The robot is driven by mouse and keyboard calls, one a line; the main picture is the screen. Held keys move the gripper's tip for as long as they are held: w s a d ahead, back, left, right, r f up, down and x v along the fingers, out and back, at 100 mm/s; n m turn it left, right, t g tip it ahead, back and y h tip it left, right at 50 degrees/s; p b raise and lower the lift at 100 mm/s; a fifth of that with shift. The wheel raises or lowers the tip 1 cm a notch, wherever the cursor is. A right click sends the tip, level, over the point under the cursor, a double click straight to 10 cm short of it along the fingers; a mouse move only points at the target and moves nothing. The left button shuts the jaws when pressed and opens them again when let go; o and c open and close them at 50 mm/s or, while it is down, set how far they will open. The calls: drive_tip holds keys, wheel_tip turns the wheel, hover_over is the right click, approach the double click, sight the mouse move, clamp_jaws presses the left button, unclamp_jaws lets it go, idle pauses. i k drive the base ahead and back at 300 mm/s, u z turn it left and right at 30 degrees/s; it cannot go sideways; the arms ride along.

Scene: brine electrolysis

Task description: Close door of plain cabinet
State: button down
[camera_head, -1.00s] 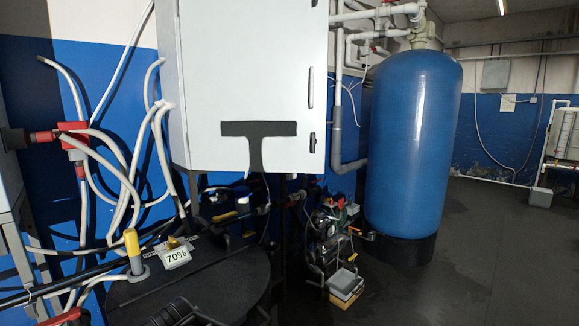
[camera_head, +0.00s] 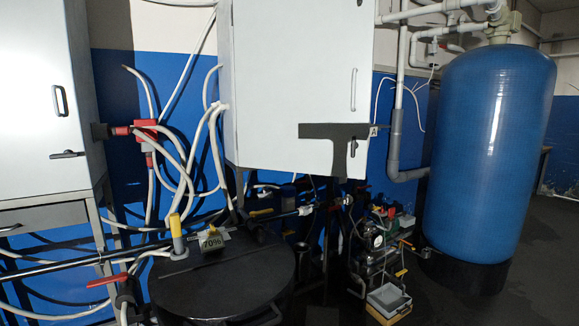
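Two white cabinets are in view, and I cannot tell which one is the plain cabinet. The middle cabinet (camera_head: 290,80) hangs on the wall with a long upright handle (camera_head: 353,90) near its door's right edge. The left cabinet (camera_head: 40,130) is cut off by the picture's left edge. It has a dark pull handle (camera_head: 60,100) and a dark latch (camera_head: 67,154). Both doors look flush with their cabinets, with no clear gap. A dark T shape (camera_head: 335,131), seemingly a shadow, lies over the middle cabinet's lower right. My gripper is not in view.
White hoses and red valves (camera_head: 150,130) crowd the space between the cabinets. A tall blue tank (camera_head: 490,150) and pumps (camera_head: 375,235) stand right. Dark floor is clear at far right.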

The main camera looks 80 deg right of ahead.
sight(302, 71)
drive_tip(key=u, duration=0.15)
drive_tip(key=k, duration=1.5)
drive_tip(key=z, duration=1.75)
drive_tip(key=i, duration=1)
drive_tip(key=u, duration=0.05)
